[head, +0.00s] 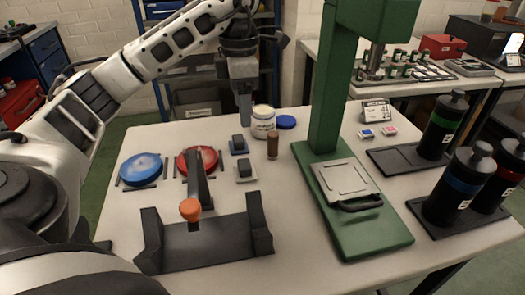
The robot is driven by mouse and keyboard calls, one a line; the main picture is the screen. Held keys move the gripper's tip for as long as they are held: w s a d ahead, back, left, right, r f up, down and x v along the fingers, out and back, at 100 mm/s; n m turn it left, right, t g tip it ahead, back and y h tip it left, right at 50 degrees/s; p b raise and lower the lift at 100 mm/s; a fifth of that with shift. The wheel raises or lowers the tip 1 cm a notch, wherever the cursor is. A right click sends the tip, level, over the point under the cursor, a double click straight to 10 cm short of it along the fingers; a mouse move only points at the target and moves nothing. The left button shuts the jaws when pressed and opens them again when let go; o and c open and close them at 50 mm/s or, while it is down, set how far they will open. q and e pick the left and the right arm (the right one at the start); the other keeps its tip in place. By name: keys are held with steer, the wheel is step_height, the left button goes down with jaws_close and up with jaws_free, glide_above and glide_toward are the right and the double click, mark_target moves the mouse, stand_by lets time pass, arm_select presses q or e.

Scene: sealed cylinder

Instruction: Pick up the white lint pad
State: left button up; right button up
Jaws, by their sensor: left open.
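The likely white lint pad (246,178) is a small pale block with a dark grip on top, lying on the white table near its middle. A similar block with a bluish base (239,151) lies just behind it. My left gripper (245,120) hangs pointing down above and behind these two blocks, beside the jar. Its jaws are open and appear empty, apart from both blocks; the gap between the fingers is hard to see from here. My right gripper is out of view.
A white jar (263,122), blue lid (286,122) and brown cylinder (272,146) stand close by. A green press (360,225) rises at right, with dark bottles (455,185) beyond. Blue (141,168) and red (203,158) discs and a dark cradle (215,243) with an orange-knobbed lever are at left.

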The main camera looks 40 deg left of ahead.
arm_select(q)
steer(key=b, duration=0.3)
glide_above(243, 164)
step_height(243, 164, down, 9)
steer(key=shift+a+f, duration=0.15)
steer(key=shift+f, duration=2.8)
steer(key=c, duration=1.1)
